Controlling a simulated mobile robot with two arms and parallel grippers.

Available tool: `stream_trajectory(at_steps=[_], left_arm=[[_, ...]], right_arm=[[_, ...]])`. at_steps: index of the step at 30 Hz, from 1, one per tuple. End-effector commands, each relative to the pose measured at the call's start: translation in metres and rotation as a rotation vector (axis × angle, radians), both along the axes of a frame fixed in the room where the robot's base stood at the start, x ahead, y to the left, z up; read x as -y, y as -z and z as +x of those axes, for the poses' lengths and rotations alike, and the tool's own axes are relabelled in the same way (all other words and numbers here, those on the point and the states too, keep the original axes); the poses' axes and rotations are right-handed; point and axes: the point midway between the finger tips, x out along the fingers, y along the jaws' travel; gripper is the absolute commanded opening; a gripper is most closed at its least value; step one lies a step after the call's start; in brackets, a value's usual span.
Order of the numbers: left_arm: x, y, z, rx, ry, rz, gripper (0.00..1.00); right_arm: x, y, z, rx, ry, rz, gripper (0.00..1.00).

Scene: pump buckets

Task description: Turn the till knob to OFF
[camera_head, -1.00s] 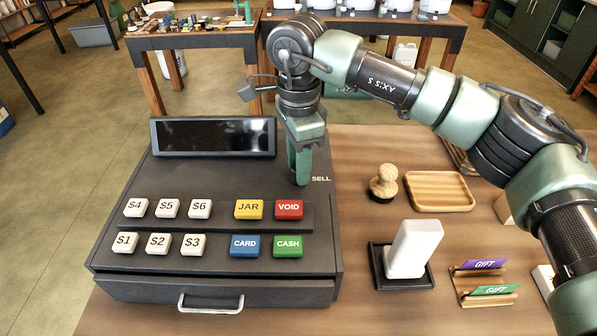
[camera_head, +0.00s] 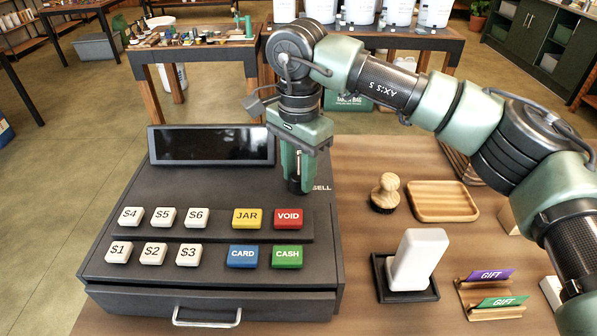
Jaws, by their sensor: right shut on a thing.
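The dark till (camera_head: 118,225) stands at the left of the wooden counter, with a blank black screen (camera_head: 211,144) at its back. My right gripper (camera_head: 298,188) points down at the till's upper right corner. It is shut on the till knob, of which a dark part shows between and below the fingertips. The label "SELL" (camera_head: 322,188) shows just right of the fingers and is partly covered. The rest of the knob and any OFF label are hidden by the gripper. My left gripper is not in view.
White, yellow, red, blue and green keys, such as the red VOID key (camera_head: 288,219), lie just in front of the gripper. A wooden brush (camera_head: 385,188), a wooden tray (camera_head: 443,200), a white block (camera_head: 418,258) and gift card holders (camera_head: 490,311) stand to the right.

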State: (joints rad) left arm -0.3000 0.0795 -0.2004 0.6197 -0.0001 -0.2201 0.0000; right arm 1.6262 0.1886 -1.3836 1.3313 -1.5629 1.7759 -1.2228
Motion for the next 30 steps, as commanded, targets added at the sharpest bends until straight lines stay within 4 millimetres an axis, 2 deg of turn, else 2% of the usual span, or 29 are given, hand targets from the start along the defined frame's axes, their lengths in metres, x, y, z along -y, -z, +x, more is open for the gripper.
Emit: stream_trajectory(at_steps=[7,8,9,10,20,23,30], left_arm=[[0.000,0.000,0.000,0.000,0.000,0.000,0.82],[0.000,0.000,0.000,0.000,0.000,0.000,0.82],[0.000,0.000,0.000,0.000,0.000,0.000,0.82],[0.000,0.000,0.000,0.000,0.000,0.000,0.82],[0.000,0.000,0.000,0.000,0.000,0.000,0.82],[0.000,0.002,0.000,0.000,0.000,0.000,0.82],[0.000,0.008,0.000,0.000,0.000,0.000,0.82]], right_arm=[[0.000,-0.003,0.001,0.007,0.001,0.003,0.00],[0.000,-0.003,0.001,0.008,0.001,0.002,0.37],[0.000,-0.003,0.001,0.007,0.001,0.002,0.48],[0.000,-0.003,0.001,0.007,0.001,0.002,0.53],[0.000,-0.002,0.001,0.004,0.001,0.001,0.53],[0.000,-0.011,0.001,0.006,0.001,0.001,0.53],[-0.001,-0.052,0.001,0.007,0.001,0.002,0.53]])
